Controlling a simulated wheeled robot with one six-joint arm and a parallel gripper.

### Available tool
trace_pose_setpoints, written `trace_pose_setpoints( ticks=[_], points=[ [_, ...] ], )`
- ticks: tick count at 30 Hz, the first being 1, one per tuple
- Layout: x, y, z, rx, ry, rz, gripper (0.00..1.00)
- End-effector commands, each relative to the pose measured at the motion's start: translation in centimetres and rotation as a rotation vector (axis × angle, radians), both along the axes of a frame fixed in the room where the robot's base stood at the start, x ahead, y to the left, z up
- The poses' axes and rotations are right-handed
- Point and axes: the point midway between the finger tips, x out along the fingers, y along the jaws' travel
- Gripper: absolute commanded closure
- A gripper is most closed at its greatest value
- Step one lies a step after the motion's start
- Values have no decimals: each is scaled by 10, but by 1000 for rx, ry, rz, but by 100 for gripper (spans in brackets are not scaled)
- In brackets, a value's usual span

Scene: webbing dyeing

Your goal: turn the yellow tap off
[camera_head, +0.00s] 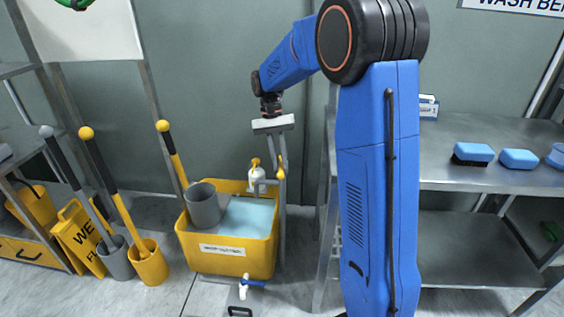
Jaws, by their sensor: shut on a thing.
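The yellow tap (257,176) has a white body and stands at the back right of a yellow tub (229,263). A small yellow part shows on top of the body and another at its right. My gripper (280,168) reaches down from above, its grey fingers shut on the yellow handle at the right of the tap body. The fingers partly hide the handle, so its exact angle cannot be told.
The tub holds light blue liquid and a grey bucket (203,205). A blue-handled tap (249,283) sits low at its front. Mop handles stand left; a metal shelf (470,178) with blue brushes stands right.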

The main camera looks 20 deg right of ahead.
Motion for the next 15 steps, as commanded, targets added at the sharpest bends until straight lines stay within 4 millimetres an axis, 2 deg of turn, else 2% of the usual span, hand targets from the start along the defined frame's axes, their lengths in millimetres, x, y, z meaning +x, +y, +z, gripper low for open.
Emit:
trace_pose_setpoints(
  ticks=[15],
  points=[
    [3,2,1,1,-6,-50,100]
  ],
)
